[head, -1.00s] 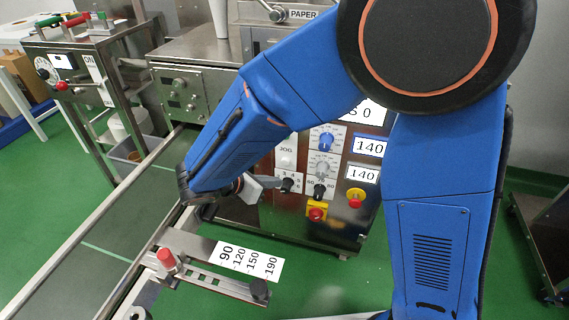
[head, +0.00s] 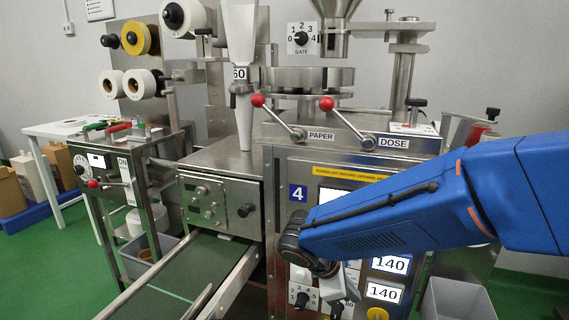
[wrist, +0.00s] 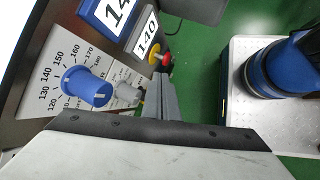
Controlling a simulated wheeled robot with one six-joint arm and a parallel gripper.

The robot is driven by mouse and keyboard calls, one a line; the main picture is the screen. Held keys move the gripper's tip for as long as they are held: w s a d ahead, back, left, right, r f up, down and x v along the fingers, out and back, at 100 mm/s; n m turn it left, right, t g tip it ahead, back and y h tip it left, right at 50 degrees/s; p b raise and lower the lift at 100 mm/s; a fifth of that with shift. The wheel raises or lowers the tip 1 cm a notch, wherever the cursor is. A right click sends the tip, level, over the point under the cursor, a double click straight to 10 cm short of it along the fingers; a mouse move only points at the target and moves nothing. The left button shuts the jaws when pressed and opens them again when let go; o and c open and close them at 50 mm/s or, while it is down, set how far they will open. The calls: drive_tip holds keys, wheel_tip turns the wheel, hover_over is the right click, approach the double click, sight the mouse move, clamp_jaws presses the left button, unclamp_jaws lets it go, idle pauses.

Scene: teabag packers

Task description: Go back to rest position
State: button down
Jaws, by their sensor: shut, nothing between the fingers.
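My gripper (head: 343,288) is shut and empty. In the head view it hangs at the end of my blue arm, in front of the control panel of the packing machine, and its fingers are partly lost against the dials. In the wrist view my gripper (wrist: 160,97) points at the panel, beside a blue knob (wrist: 88,86) on a numbered dial. I cannot tell how close the fingertips are to the panel. They hold nothing.
The packing machine (head: 340,150) fills the middle, with two red-balled levers (head: 292,118) and two 140 displays (head: 390,264). A green conveyor (head: 185,270) runs at the lower left. A grey bin (head: 458,300) stands at the lower right. Green floor is open at the far left.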

drive_tip(key=s+d+r+m+t+y, duration=0.1)
drive_tip(key=s+d+r+m+y, duration=0.2)
drive_tip(key=s+d+m, duration=0.3)
drive_tip(key=s+d+r+m+t+y, duration=0.1)
drive_tip(key=s+d+r+m+y, duration=0.2)
drive_tip(key=s+d+m, duration=0.3)
drive_tip(key=shift+s+d+m, duration=0.15)
drive_tip(key=shift+s+m, duration=1.45)
drive_tip(key=shift+m, duration=0.7)
drive_tip(key=shift+r, duration=0.1)
idle(1.8)
